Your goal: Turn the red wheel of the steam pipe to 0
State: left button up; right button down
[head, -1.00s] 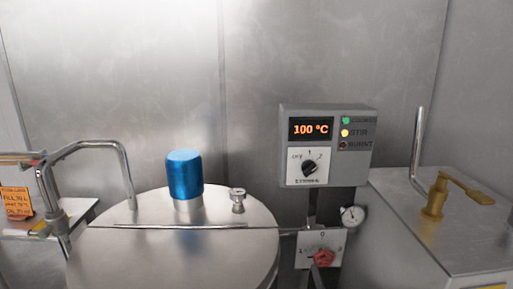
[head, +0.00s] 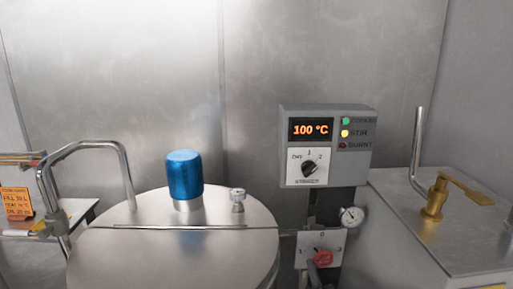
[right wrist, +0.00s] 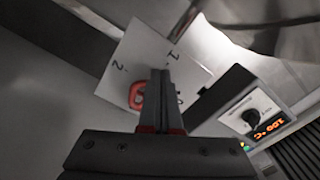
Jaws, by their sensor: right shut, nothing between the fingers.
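The red wheel (head: 323,258) sits on a small white plate (head: 304,250) below the control box. A 0 shows at the top of the plate and a 1 at its left. In the right wrist view, the red wheel (right wrist: 137,97) is just left of my fingers, partly covered by them, and the plate (right wrist: 125,60) shows a 1 and a 2. My right gripper (right wrist: 160,78) is shut and empty, with its tips in front of the plate beside the wheel. Whether it touches the wheel I cannot tell. In the head view it (head: 312,268) is a dark shape at the wheel's lower left.
A grey control box (head: 326,145) reads 100 °C, with green and yellow lamps lit. A pressure gauge (head: 352,217) is right of the plate. A round steel lid (head: 110,245) with a blue cap (head: 185,175) stands left. A steel cabinet with a brass valve (head: 436,195) stands right.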

jog(key=shift+r, duration=0.35)
dwell(0.3)
jog(key=shift+a, duration=0.35)
jog(key=s, duration=0.6)
jog(key=shift+f, duration=0.1)
jog(key=d+f+n+p, duration=0.4)
jog(key=d+n+p, duration=0.2)
jog(key=n, duration=0.6)
jog(key=w+b, duration=0.1)
jog(key=w, duration=0.5)
